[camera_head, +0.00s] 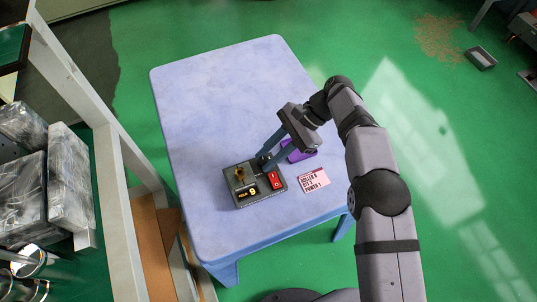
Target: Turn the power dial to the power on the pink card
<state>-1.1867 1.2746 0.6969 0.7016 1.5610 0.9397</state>
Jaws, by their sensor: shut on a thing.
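A dark control box (230,190) sits on the blue table (215,90). It has a brass-coloured knob or key (240,174) at its upper left, a red rocker switch (274,181) at its right and a small display (253,191) with a yellow digit that looks like 9. The pink card (313,180) lies flat to the right of the box; its last line looks like "POWER 1". My gripper (265,162) reaches down from the upper right and is shut on the dark power dial (265,157) at the box's upper right corner. The fingers largely hide the dial and its pointer.
A purple object (301,154) lies beside the box, partly behind my gripper. The far half of the table is bare. A shelf rack (125,190) with wrapped packages (70,175) stands close on the left. A grey tray (481,58) lies on the green floor.

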